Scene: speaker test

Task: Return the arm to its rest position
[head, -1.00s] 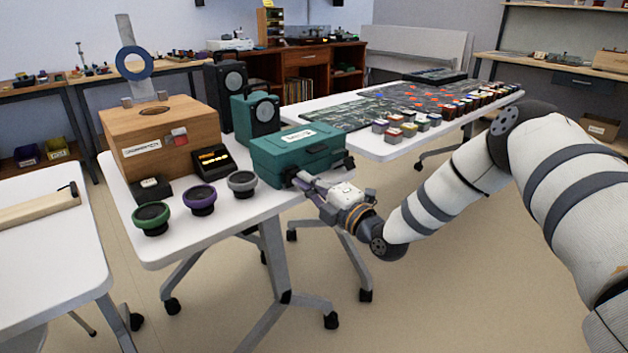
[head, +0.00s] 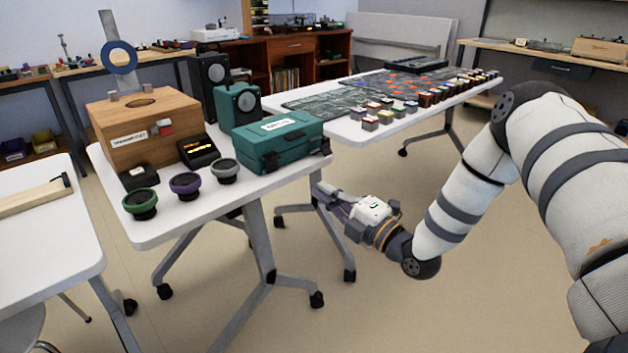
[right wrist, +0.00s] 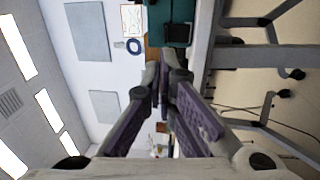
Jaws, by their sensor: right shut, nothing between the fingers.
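My right gripper (head: 322,192) is in the head view, just off the right edge of the white table (head: 170,228), lower than its top and apart from it. Its fingers are shut and empty. In the right wrist view the shut fingers (right wrist: 163,68) meet near the middle, and the picture is turned sideways. My right arm (head: 455,205) reaches in from the right. My left gripper does not show.
A teal case (head: 285,148) stands at the table's right edge, near the gripper. Three speaker drivers, green (head: 140,203), purple (head: 186,185) and grey (head: 224,170), stand along the front. A wooden box (head: 120,130) is behind them. Another table (head: 345,128) holds small blocks. Floor (head: 400,310) is clear.

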